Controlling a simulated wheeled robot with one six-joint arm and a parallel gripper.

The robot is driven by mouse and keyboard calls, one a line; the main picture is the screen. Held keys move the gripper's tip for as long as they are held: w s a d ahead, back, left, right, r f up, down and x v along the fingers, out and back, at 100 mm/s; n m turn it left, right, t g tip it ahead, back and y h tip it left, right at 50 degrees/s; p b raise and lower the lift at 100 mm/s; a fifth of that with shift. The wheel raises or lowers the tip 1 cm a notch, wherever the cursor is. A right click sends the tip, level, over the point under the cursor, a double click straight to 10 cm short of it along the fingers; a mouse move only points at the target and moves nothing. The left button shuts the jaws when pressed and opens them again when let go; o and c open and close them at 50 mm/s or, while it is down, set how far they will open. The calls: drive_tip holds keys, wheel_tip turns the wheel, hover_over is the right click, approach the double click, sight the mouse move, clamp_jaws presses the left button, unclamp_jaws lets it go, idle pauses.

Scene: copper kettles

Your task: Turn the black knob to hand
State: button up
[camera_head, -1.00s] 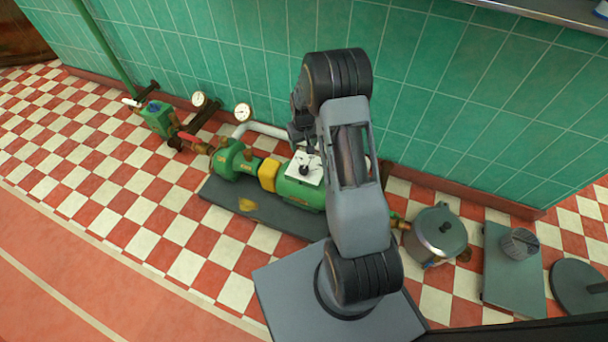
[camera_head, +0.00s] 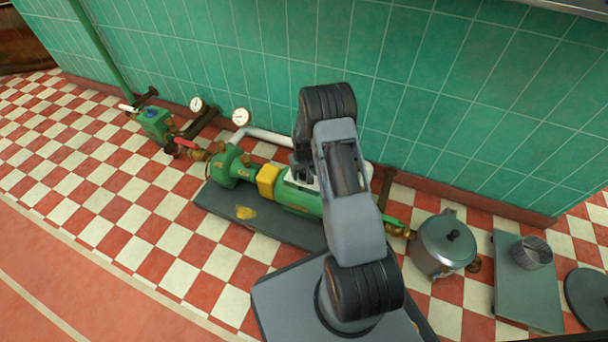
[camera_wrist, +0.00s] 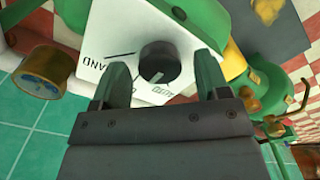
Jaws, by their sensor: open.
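The black knob (camera_wrist: 160,62) sits on a white plate (camera_wrist: 98,68) on the green pump (camera_head: 298,198). In the wrist view the plate has lettering at the left that reads as part of "HAND" and smaller lettering, perhaps "AUTO", below right of the knob. A pale pointer mark on the knob faces the lower edge of the picture, near the smaller lettering. My gripper (camera_wrist: 162,66) is open, one finger on each side of the knob, with a visible gap on both sides. In the head view my arm hides the knob.
A round brass-rimmed part (camera_wrist: 42,72) lies left of the plate in the wrist view. In the head view, gauges (camera_head: 240,117) and a white pipe (camera_head: 268,136) stand behind the pump, near the tiled wall. A lidded pot (camera_head: 446,243) stands right of my arm.

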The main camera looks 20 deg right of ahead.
drive_tip(key=shift+f, duration=0.2)
drive_tip(key=shift+c, duration=0.4)
drive_tip(key=c, duration=0.9)
drive_tip(key=shift+o, duration=0.2)
drive_tip(key=shift+m, duration=0.3)
drive_tip(key=m+p, duration=0.1)
drive_tip(key=m, duration=0.3)
drive_tip(key=shift+r, duration=0.1)
drive_tip(key=shift+m+p, duration=0.3)
drive_tip(key=shift+m, duration=1.8)
